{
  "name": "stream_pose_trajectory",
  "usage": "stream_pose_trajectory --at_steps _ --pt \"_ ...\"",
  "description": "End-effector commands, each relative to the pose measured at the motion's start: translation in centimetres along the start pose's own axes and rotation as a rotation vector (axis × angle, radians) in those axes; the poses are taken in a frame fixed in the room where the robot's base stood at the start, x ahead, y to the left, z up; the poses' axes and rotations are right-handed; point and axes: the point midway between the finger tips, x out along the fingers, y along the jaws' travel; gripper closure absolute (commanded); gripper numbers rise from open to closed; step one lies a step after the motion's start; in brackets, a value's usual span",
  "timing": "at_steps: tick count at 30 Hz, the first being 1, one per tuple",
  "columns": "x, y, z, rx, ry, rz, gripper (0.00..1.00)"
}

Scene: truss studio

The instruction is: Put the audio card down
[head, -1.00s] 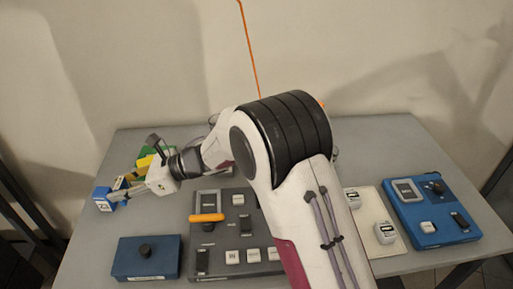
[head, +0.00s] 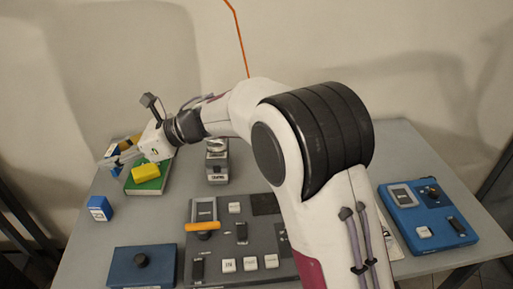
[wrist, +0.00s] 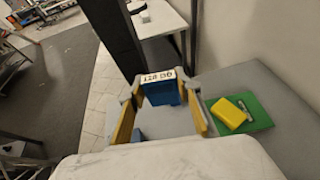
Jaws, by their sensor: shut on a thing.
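My gripper (head: 115,160) is at the back left of the table in the head view. In the wrist view my gripper (wrist: 165,115) has its fingers shut on a blue block (wrist: 160,93) with a white label, apparently the audio card. In the head view only a little blue (head: 115,172) of it shows at the fingers, the rest being hidden. A second blue block (head: 100,208) with a white label stands on the table in front of the gripper.
A green book (head: 147,186) with a yellow block (head: 145,172) on it lies right of the gripper. A grey device (head: 217,165), a dark control panel (head: 225,268), a blue box (head: 140,266) and a blue panel (head: 428,215) occupy the grey table (head: 85,240).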

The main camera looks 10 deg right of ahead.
Motion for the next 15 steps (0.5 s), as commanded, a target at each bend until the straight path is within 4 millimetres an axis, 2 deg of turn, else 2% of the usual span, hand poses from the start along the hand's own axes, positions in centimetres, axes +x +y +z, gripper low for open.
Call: stream_pose_trajectory --at_steps 8,15 --pt "-4.3 -6.2 -1.7 0.042 0.000 -0.108 0.85" --pt "-9.5 -12.2 -3.9 0.089 0.003 -0.220 0.85"
